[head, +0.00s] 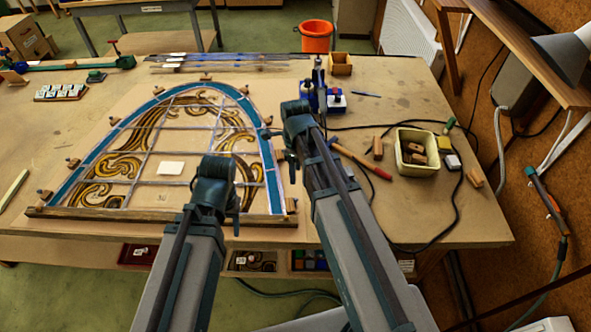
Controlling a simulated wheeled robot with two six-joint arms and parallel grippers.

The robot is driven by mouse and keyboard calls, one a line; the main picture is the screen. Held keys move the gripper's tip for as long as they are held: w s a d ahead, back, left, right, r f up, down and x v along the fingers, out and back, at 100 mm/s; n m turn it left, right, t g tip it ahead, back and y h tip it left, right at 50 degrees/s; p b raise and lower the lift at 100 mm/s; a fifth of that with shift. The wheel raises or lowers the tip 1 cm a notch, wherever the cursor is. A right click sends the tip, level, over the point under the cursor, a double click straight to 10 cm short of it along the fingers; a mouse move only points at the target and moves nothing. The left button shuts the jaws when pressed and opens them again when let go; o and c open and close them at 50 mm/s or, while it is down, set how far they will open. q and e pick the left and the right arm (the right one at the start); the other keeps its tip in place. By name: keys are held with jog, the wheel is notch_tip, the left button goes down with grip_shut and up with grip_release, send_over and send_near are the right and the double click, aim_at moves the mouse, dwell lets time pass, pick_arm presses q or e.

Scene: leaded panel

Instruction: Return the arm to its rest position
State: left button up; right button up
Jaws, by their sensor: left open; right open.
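The arched leaded panel (178,126) lies flat on the wooden worktable (410,225), with a blue border, brown scroll-painted pieces and clear panes. My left gripper (235,212) is open at the panel's lower right, in front of its bottom edge in this view. I see nothing held in either one. I cannot tell how high they are above the panel.
A wooden bar (120,214) runs along the panel's bottom. An orange bucket (316,36) stands behind the table. The table's left side has free room.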

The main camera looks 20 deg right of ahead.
dwell(0.4)
jog(key=s+a+f+n+b, duration=0.5)
jog(key=s+n, duration=0.2)
jog(key=n, duration=0.7)
jog(key=s+a+f+n+h+b, duration=0.1)
jog(key=s+a+f+n+b, duration=0.4)
jog(key=n, duration=0.9)
jog(key=shift+s+a+f, duration=0.15)
jog(key=shift+s+a, duration=0.05)
jog(key=shift+s, duration=0.95)
